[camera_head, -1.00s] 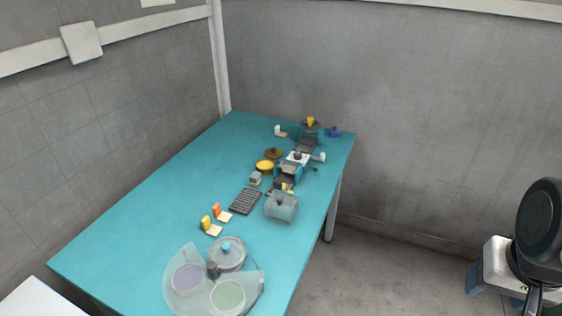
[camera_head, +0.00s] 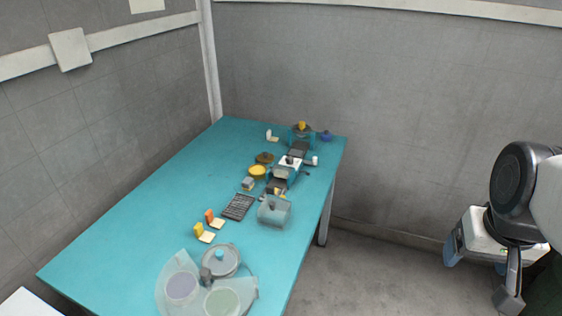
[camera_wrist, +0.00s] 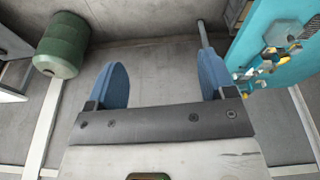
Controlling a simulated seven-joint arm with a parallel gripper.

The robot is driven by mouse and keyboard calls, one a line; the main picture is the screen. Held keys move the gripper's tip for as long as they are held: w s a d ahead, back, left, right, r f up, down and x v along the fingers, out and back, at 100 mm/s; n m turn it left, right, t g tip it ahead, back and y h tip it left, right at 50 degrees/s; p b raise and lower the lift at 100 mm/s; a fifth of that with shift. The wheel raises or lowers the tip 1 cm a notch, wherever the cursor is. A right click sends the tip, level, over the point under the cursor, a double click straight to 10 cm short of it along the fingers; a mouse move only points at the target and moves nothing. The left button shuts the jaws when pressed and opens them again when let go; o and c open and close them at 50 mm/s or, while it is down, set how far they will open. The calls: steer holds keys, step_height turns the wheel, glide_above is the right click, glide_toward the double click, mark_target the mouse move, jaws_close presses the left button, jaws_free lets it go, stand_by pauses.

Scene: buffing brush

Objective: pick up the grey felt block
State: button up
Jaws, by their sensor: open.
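A small grey block (camera_head: 249,183), which looks like the grey felt block, sits on the teal table (camera_head: 130,220) near its middle in the head view. It lies just below a yellow round dish (camera_head: 257,172) and is too small to show detail. My gripper is off the table, at the right of the head view, well away from the block. In the wrist view my gripper (camera_wrist: 163,82) has its two blue fingers wide apart, with nothing between them but floor. I cannot pick out the block in the wrist view.
A black ribbed mat (camera_head: 238,207), a clear box (camera_head: 274,210) and a small machine (camera_head: 285,175) stand close to the block. The table's left side is bare. A green cylinder (camera_wrist: 62,50) is on the floor.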

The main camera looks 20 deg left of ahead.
steer(key=w+a+r+n, duration=0.1)
steer(key=w+a+n, duration=0.1)
steer(key=w+a, duration=0.5)
steer(key=w+a+r+n, duration=0.1)
steer(key=w+a+n, duration=0.25)
steer(key=w, duration=0.65)
steer(key=n+g, duration=0.2)
steer(key=n, duration=0.9)
glide_above(249, 180)
steer(key=f, duration=2.5)
steer(key=shift+d+f, duration=0.35)
steer(key=shift+a+f+n, duration=0.25)
steer(key=shift+a+f, duration=0.1)
steer(key=shift+a, duration=0.1)
steer(key=shift+f, duration=1.3)
